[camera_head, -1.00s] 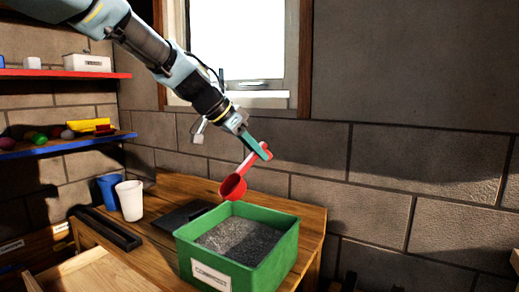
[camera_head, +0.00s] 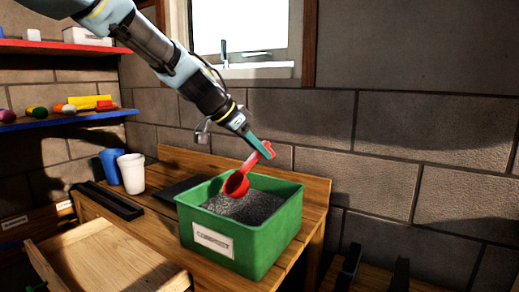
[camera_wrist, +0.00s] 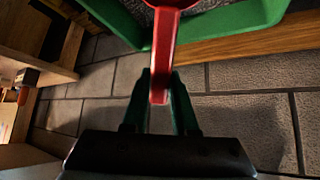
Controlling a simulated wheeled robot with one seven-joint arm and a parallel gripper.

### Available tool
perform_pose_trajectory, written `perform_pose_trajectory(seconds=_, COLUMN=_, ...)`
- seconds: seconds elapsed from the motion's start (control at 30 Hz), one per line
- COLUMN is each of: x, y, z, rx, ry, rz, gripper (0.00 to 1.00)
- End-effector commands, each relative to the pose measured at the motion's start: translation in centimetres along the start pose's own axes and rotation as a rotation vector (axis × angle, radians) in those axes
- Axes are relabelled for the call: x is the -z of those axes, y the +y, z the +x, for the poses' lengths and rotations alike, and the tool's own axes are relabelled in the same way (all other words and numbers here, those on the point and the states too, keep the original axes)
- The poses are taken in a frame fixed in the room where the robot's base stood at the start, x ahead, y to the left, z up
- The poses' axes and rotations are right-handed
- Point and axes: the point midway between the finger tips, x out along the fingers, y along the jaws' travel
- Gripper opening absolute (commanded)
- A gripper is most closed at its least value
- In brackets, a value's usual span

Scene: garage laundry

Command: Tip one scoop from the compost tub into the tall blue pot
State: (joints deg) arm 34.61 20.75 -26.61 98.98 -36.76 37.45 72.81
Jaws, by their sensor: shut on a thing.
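A green tub (camera_head: 262,247) with a white label stands on the wooden bench and holds dark grey granular compost (camera_head: 252,207). My gripper (camera_head: 264,152) is shut on the handle of a red scoop (camera_head: 237,184). The scoop hangs tilted, its bowl down at the back left part of the tub, close to the compost; I cannot tell whether it touches. In the wrist view the red handle (camera_wrist: 164,55) lies between the two green fingers. A tall blue pot (camera_head: 110,166) stands on the bench left of the tub, partly behind a white cup (camera_head: 131,173).
The wooden bench (camera_head: 310,215) backs onto a block wall. A dark flat tray (camera_head: 183,189) and a black channel (camera_head: 107,200) lie left of the tub. An open wooden drawer (camera_head: 110,262) is at the lower left. A blue shelf (camera_head: 60,120) holds small items.

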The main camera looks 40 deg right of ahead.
Motion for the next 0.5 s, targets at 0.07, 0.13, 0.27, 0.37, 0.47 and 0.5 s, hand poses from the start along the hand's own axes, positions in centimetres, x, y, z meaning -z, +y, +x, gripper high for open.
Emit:
perform_pose_trajectory(seconds=0.07, x=-0.9, y=0.0, z=0.9, rx=0.0, ry=0.0, rz=0.0, gripper=0.0)
perform_pose_trajectory(seconds=0.13, x=-1.3, y=0.0, z=1.4, rx=0.0, ry=0.0, rz=-0.001, gripper=0.0)
perform_pose_trajectory(seconds=0.27, x=-2.1, y=-0.1, z=2.2, rx=0.001, ry=0.0, rz=-0.001, gripper=0.0)
perform_pose_trajectory(seconds=0.37, x=-2.8, y=-0.1, z=2.9, rx=0.0, ry=0.0, rz=-0.001, gripper=0.0)
perform_pose_trajectory(seconds=0.47, x=-3.4, y=-0.1, z=3.6, rx=0.0, ry=0.0, rz=-0.001, gripper=0.0)
perform_pose_trajectory(seconds=0.5, x=-3.6, y=0.0, z=3.9, rx=0.0, ry=0.0, rz=-0.001, gripper=0.0)
